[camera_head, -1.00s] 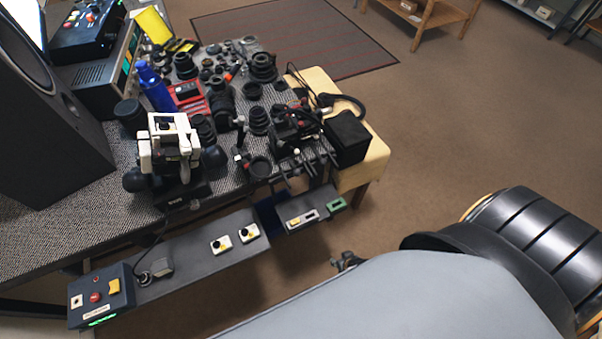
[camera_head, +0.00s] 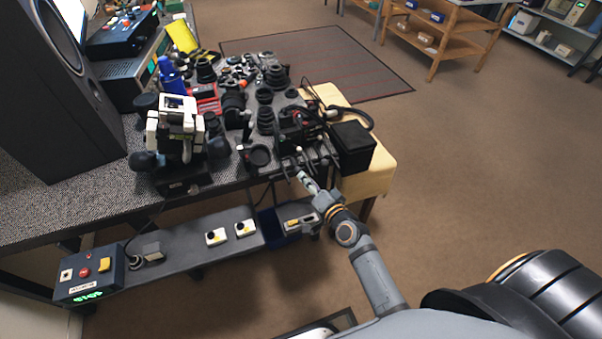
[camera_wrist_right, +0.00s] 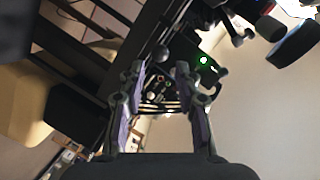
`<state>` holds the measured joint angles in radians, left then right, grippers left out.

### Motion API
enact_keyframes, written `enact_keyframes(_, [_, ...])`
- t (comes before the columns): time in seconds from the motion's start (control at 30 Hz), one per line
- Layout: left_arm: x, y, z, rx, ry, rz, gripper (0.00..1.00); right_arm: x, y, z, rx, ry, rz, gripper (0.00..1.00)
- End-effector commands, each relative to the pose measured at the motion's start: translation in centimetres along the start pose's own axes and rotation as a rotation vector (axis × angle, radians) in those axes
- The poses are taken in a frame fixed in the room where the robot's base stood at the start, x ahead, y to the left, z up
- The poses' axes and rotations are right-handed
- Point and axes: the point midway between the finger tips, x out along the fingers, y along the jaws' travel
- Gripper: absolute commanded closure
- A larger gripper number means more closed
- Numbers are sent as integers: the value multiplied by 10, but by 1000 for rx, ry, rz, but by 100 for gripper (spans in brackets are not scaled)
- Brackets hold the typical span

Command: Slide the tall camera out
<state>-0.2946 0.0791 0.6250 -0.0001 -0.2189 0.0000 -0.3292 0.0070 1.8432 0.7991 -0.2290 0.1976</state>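Many dark camera and lens parts stand on the grey tabletop (camera_head: 60,200); I cannot tell for sure which is the tall camera. A black body with red accents (camera_head: 296,122) stands near the table's right end, beside a black box (camera_head: 352,146). My right gripper (camera_head: 303,178) is at the front edge of the table, just in front of these parts. In the right wrist view its two fingers (camera_wrist_right: 161,75) are apart with nothing seen held between them. My left gripper is not in view.
A white and black device (camera_head: 176,125) stands on the table's left half, beside a large black speaker (camera_head: 70,110). A lower shelf (camera_head: 190,258) with buttons runs under the front edge.

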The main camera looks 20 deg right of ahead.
Motion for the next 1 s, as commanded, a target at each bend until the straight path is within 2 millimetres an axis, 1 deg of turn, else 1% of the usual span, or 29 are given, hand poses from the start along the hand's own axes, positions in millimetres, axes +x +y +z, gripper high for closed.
enact_keyframes(0.03, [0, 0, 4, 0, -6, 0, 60, 12, -1, -1, 0, 2, -2, 67])
enact_keyframes(0.1, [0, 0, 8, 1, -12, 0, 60, 25, 0, 0, -1, 1, -1, 67])
enact_keyframes(0.2, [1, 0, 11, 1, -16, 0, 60, 41, 0, 0, -1, 1, -1, 67])
enact_keyframes(0.3, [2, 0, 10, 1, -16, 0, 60, 50, 0, 0, -1, 0, 0, 67])
enact_keyframes(0.43, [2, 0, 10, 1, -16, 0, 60, 55, 0, 0, -2, 0, 0, 67])
enact_keyframes(0.63, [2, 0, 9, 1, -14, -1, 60, 55, 0, 0, -2, 0, 1, 67])
enact_keyframes(0.87, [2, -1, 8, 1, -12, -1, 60, 55, 0, 0, -2, 0, 1, 98])
enact_keyframes(0.9, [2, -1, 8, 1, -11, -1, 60, 55, 0, 0, -2, 0, 1, 100])
enact_keyframes(1.0, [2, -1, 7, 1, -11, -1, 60, 55, 0, 0, -2, 0, 1, 100])
